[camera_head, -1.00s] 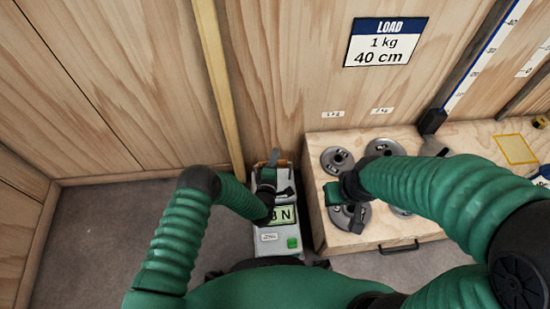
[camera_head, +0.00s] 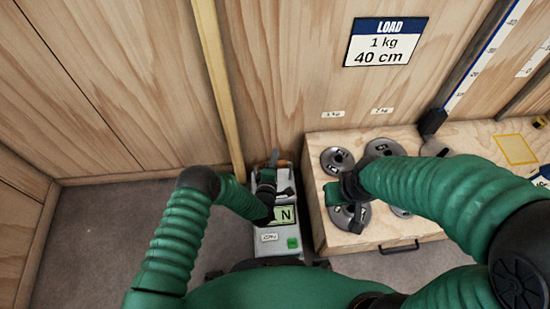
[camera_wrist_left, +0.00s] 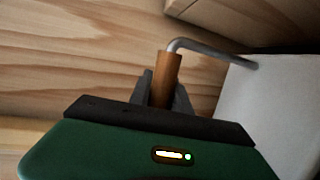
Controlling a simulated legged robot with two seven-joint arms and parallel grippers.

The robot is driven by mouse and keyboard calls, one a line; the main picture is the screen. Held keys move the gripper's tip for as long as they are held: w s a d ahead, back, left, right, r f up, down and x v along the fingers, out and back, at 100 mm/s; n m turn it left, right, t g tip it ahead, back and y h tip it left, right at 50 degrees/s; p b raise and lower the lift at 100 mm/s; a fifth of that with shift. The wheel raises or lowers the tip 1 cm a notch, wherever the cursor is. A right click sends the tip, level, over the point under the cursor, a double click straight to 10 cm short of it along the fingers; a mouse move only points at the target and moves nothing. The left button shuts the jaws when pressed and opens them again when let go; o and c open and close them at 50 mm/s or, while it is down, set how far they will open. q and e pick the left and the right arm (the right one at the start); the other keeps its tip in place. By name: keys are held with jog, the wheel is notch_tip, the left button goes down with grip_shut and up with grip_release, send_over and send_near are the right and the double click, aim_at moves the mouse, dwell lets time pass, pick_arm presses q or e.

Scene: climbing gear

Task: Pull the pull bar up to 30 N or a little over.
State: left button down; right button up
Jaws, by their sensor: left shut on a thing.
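The pull bar is a brown cylinder (camera_wrist_left: 166,75) on a bent grey metal rod, clear in the left wrist view. Only a small piece of it shows past my left gripper (camera_head: 270,170) in the head view. My left gripper's dark fingers (camera_wrist_left: 164,92) are shut on the bar, one on each side. The grey force gauge (camera_head: 280,247) stands on the floor below. Its green display (camera_head: 287,214) shows an "N", but my left arm covers the digits. My right gripper (camera_head: 335,190) hangs above the weight plates; its jaws are too unclear to read.
A wooden box (camera_head: 345,240) right of the gauge carries several grey weight plates (camera_head: 337,159). A load sign (camera_head: 386,42) on the wall reads 1 kg, 40 cm. A wooden strip (camera_head: 216,80) runs down the wall behind the gauge. The floor at left is clear.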

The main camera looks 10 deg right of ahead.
pick_arm(q)
jog(key=shift+f+b, duration=1.45)
jog(key=shift+f, duration=0.2)
jog(key=c, duration=1.1)
grip_release()
